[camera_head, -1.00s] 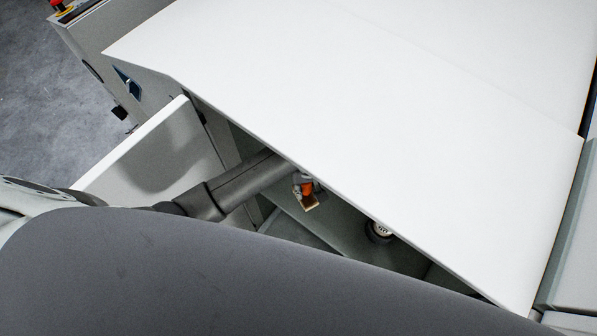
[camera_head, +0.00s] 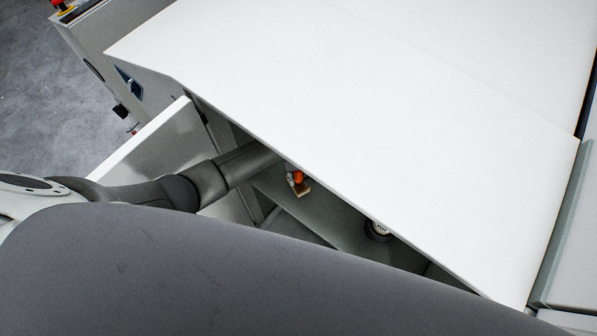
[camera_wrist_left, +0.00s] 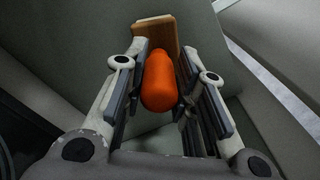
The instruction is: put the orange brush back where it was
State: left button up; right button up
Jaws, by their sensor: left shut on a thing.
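The orange brush (camera_wrist_left: 161,80) is between the fingers of my left gripper (camera_wrist_left: 163,88) in the left wrist view. Its orange handle points toward the camera, and a tan wooden block (camera_wrist_left: 156,33) is at its far end. My left gripper is shut on the handle. In the head view the brush (camera_head: 298,177) shows as a small orange and tan patch inside the open compartment, under the edge of the white cover. The fingers are mostly hidden there by the cover. My right gripper is not in view.
The large white cover (camera_head: 380,120) overhangs the compartment. An open white door (camera_head: 150,150) stands at its left. A round white and dark object (camera_head: 378,230) sits inside the compartment, right of the brush. A grey shelf surface (camera_head: 325,212) shows between them.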

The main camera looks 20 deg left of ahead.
pick_arm(q)
jog(key=shift+f, duration=0.15)
jog(key=o, duration=1)
jog(key=shift+r, duration=3.9)
